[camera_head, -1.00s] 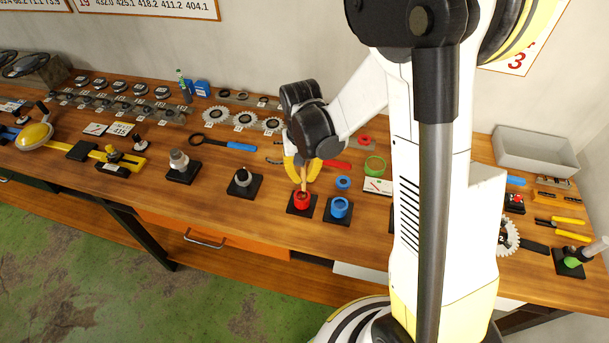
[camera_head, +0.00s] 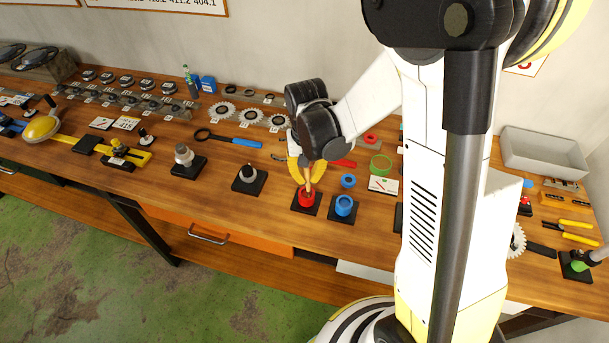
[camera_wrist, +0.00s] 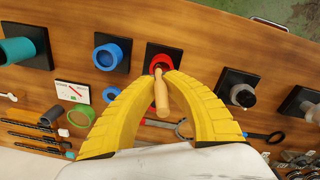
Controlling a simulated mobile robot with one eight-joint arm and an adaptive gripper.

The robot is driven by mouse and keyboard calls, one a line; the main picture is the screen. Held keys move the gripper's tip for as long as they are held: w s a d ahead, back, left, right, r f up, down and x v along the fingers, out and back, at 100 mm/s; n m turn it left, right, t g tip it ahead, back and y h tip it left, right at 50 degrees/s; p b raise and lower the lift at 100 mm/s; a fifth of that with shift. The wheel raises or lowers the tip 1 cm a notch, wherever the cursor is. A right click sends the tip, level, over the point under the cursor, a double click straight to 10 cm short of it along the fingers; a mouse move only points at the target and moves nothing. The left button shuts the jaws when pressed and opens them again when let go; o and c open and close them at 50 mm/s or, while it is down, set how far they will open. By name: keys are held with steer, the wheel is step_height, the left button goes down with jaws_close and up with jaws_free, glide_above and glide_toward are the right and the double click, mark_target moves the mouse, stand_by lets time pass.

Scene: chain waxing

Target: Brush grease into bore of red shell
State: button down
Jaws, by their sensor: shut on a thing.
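The red shell (camera_head: 307,198) stands upright on a small black base on the bench, and it also shows in the wrist view (camera_wrist: 161,61). My gripper (camera_head: 307,184) is directly above it with its yellow fingers pointing down. In the wrist view my gripper (camera_wrist: 161,76) is shut on a brush with a pale wooden handle (camera_wrist: 161,98). The brush's lower end reaches the mouth of the red shell. The bristles are hidden, so how deep they sit in the bore cannot be told.
A blue shell (camera_head: 343,206) on a black base stands close to the right of the red one. A grey-and-black part (camera_head: 248,174) on a base is to the left. Blue (camera_head: 348,181) and green (camera_head: 380,164) rings lie behind. The bench front is clear.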

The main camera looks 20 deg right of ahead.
steer(key=shift+w, duration=0.1)
steer(key=shift+w+a+f, duration=0.1)
steer(key=shift+w+a, duration=0.1)
steer(key=shift+w, duration=0.55)
steer(key=shift+s, duration=0.15)
steer(key=shift+s+a+b, duration=0.3)
steer(key=shift+s+a, duration=0.05)
steer(key=shift+s, duration=0.35)
steer(key=shift+w+d, duration=0.55)
steer(key=shift+d, duration=0.3)
